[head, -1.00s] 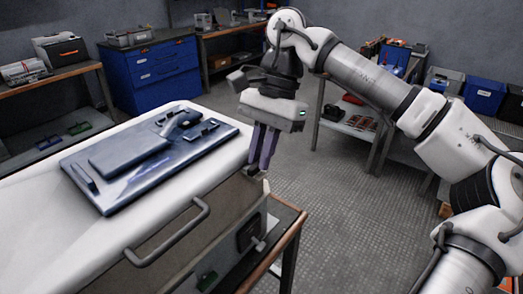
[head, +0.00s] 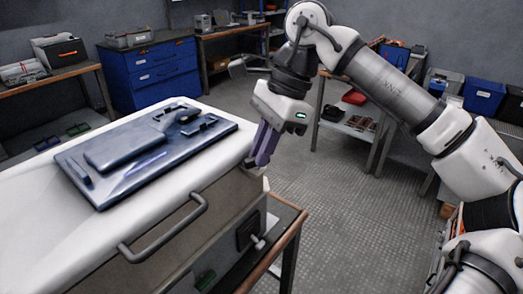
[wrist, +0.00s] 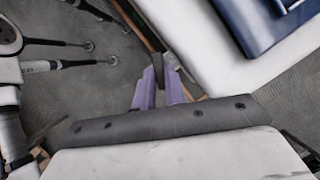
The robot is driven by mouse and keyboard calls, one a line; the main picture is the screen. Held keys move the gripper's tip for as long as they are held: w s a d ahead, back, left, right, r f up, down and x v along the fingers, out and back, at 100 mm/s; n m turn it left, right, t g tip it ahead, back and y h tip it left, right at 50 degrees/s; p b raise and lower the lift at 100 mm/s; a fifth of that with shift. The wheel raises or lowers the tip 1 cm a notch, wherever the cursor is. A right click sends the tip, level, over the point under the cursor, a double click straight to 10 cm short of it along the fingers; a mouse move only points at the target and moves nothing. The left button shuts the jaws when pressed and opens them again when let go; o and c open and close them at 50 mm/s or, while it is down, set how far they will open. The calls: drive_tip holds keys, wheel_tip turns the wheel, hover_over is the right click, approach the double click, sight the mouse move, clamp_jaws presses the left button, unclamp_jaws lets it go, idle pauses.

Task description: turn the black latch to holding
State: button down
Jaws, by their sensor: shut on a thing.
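The black latch (head: 249,163) is a small dark piece at the right back corner of the white-topped cabinet (head: 215,182). My gripper (head: 256,160) reaches down to it from above, tilted, with its purple fingers closed on it. In the wrist view the dark latch (wrist: 157,68) shows between the two fingertips (wrist: 160,78). The fingers hide part of the latch, and its exact angle and any markings cannot be read.
A blue panel (head: 125,158) with raised parts lies on the cabinet top. A grey bar handle (head: 165,232) and a dark plate with a knob (head: 250,230) stick out from the cabinet sides. Open floor (head: 330,205) lies to the right.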

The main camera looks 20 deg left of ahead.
drive_tip(key=m+b, duration=0.1)
drive_tip(key=m, duration=0.1)
drive_tip(key=m+t+b, duration=0.1)
drive_tip(key=m, duration=0.1)
drive_tip(key=m+t+y, duration=0.1)
drive_tip(key=m, duration=0.1)
drive_tip(key=shift+s+d+f+m+b, duration=0.1)
drive_tip(key=shift+s+d+m+b, duration=0.1)
drive_tip(key=shift+s+m+b, duration=0.15)
drive_tip(key=m+t+b, duration=0.1)
drive_tip(key=m, duration=0.1)
drive_tip(key=m+t+b, duration=0.1)
drive_tip(key=m, duration=0.2)
drive_tip(key=shift+s+m+t, duration=0.15)
drive_tip(key=shift+m+t, duration=0.1)
drive_tip(key=shift+t, duration=0.05)
drive_tip(key=c, duration=1.7)
unclamp_jaws()
drive_tip(key=shift+c, duration=0.2)
drive_tip(key=v, duration=1.4)
drive_tip(key=shift+a+p, duration=0.15)
drive_tip(key=shift+p, duration=0.25)
drive_tip(key=shift+s, duration=0.1)
